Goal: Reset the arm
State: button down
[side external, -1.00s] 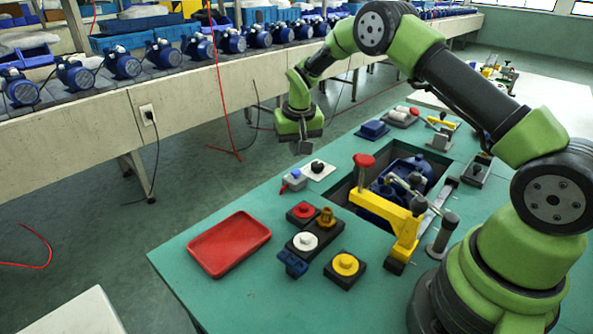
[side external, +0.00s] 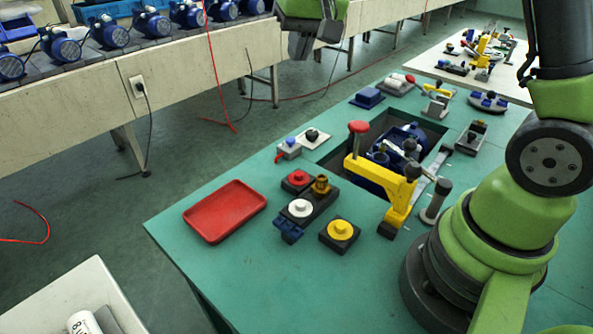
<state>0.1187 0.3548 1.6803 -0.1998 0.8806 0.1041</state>
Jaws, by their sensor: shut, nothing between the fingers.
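My gripper (side external: 301,46) is at the top of the side external view, well above the green table and seen in front of the conveyor's side. Its grey fingers are shut and empty. My upper arm rises out of the frame at the right, so the links between are hidden. On the green table (side external: 190,262), a blue pump (side external: 400,145) sits in the dark recess, with a yellow clamp (side external: 385,180) and its red knob (side external: 358,127) beside it. My gripper is clear of all of these.
A red tray (side external: 224,210) lies at the table's left. Red, white and yellow button blocks (side external: 340,230) stand between tray and clamp. A conveyor (side external: 60,105) with several blue pumps runs along the back. A red cable (side external: 212,75) hangs left of my gripper.

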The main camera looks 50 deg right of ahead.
jog(key=s+a+r+t+y, duration=0.1)
jog(key=s+a+r, duration=0.1)
jog(key=s, duration=0.8)
jog(key=s+a+r+n+t+y, duration=0.1)
jog(key=s+a+r+t, duration=0.1)
jog(key=s, duration=0.9)
jog(key=a+r, duration=0.1)
jog(key=a, duration=0.1)
jog(key=shift+s+a+r, duration=0.15)
jog(key=shift+s+a, duration=0.15)
jog(key=shift+a, duration=0.05)
